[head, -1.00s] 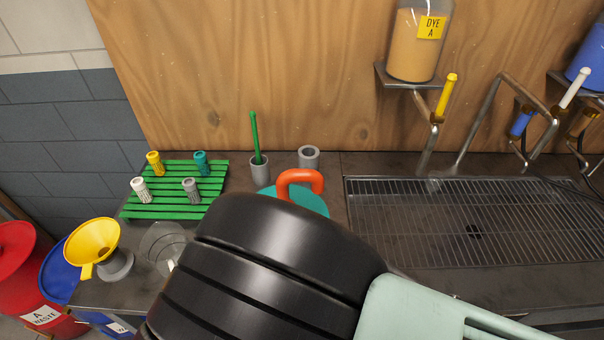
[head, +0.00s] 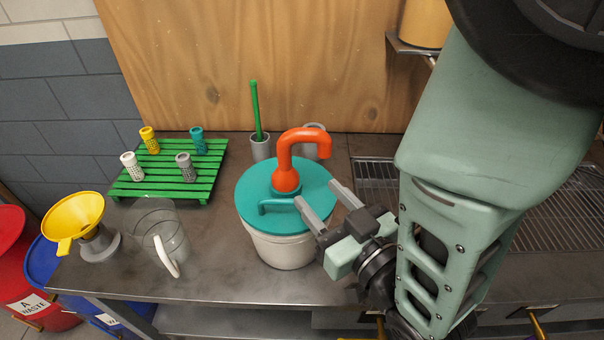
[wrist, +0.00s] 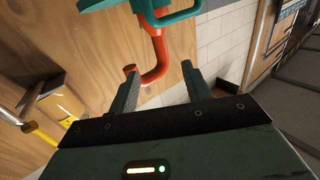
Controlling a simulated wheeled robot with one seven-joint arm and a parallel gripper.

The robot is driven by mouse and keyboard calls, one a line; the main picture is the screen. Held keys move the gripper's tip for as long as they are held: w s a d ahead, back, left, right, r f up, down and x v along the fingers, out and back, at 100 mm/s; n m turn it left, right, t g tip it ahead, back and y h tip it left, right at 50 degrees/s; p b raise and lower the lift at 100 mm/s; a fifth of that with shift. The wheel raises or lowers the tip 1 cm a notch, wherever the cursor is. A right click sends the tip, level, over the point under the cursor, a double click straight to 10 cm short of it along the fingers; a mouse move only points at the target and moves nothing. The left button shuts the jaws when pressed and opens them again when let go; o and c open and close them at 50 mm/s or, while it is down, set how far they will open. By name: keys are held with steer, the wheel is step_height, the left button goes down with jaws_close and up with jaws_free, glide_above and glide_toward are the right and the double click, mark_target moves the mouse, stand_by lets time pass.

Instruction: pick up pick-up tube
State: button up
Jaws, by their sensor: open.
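An orange bent tube (head: 285,172), apparently the pick-up tube, stands upright on the teal lid (head: 255,205) of a white bucket (head: 282,252). Its hooked top points right in the head view. My gripper (head: 317,192) is open and empty, just right of the tube, with its fingers over the lid's front right side. In the wrist view, the orange tube (wrist: 158,55) shows beyond and between my open fingertips (wrist: 160,72), its bent end near the left finger. I cannot tell the exact gap. The teal lid handle (wrist: 175,17) shows at the top.
A green rack (head: 165,175) with several small nozzles, a grey cup (head: 260,148) with a green stick, a clear pitcher (head: 160,235) and a yellow funnel (head: 73,218) are to the left. A metal grate (head: 375,180) is to the right. A wooden wall stands behind.

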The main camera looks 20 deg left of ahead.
mark_target(288, 160)
steer(key=p+x, duration=0.1)
steer(key=x, duration=0.3)
steer(key=shift+w+a+r+p, duration=0.15)
steer(key=shift+w+r+p, duration=0.05)
steer(key=shift+p, duration=0.1)
steer(key=shift+w+a+f, duration=0.1)
steer(key=shift+w+a, duration=0.2)
steer(key=shift+a, duration=0.05)
steer(key=shift+w+a+p, duration=0.2)
steer(key=shift+a+p, duration=0.05)
steer(key=shift+p, duration=0.25)
steer(key=x, duration=0.1)
steer(key=p+x, duration=0.2)
steer(key=shift+a+r, duration=0.15)
steer(key=shift+r, duration=0.1)
steer(key=shift+w+a+f+p, duration=0.2)
steer(key=shift+w+a+p, duration=0.1)
steer(key=shift+w+a, duration=0.1)
jaws_close()
